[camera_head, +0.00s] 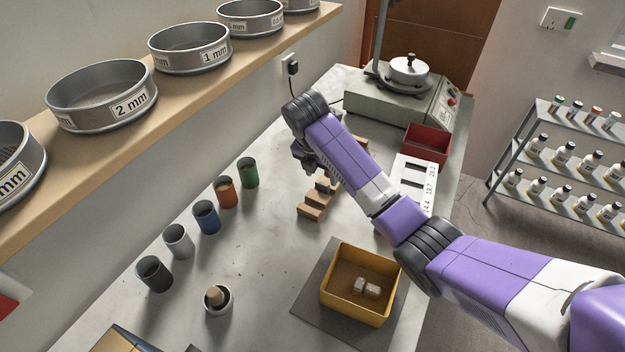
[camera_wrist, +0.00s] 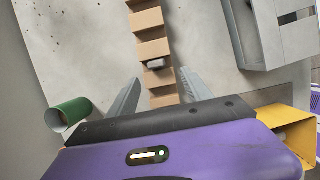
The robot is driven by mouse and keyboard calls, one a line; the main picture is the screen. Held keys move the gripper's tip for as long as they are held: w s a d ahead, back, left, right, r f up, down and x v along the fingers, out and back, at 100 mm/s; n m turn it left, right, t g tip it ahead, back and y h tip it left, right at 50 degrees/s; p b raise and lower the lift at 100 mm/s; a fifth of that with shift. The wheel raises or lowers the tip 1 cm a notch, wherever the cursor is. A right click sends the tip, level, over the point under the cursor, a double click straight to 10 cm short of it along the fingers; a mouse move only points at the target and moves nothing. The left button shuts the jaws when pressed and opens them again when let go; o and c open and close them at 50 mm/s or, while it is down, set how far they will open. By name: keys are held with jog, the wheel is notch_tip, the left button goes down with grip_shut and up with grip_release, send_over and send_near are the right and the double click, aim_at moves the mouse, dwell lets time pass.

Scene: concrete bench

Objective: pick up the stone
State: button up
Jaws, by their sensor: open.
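A small grey stone (camera_wrist: 156,63) lies on one of the blocks of a stepped wooden rack (camera_wrist: 152,48) in the wrist view. In the head view a small dark grey piece (camera_head: 323,185), which looks like the same stone, sits on the wooden rack (camera_head: 311,211). My gripper (camera_head: 310,165) is above the rack in the head view, partly hidden by my wrist. In the wrist view my gripper (camera_wrist: 160,82) is open and empty, its fingers on either side of the rack. The stone shows just beyond the fingertips, between their lines.
A yellow box (camera_head: 338,308) with pale stones stands on a dark mat at the front. Several coloured cups (camera_head: 207,217) line the left side. A red box (camera_head: 426,145), a white numbered card (camera_head: 413,176) and a machine (camera_head: 397,101) stand beyond my arm.

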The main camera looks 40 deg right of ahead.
aim_at(323, 184)
jog(key=shift+w+f, duration=0.15)
jog(key=shift+w, duration=0.1)
jog(key=shift+w+d+f, duration=0.1)
jog(key=shift+d+f, duration=0.05)
jog(key=shift+f, duration=0.2)
jog(key=shift+p+x, duration=0.55)
jog(key=shift+x, duration=2.8)
jog(key=shift+d, duration=0.15)
grip_shut()
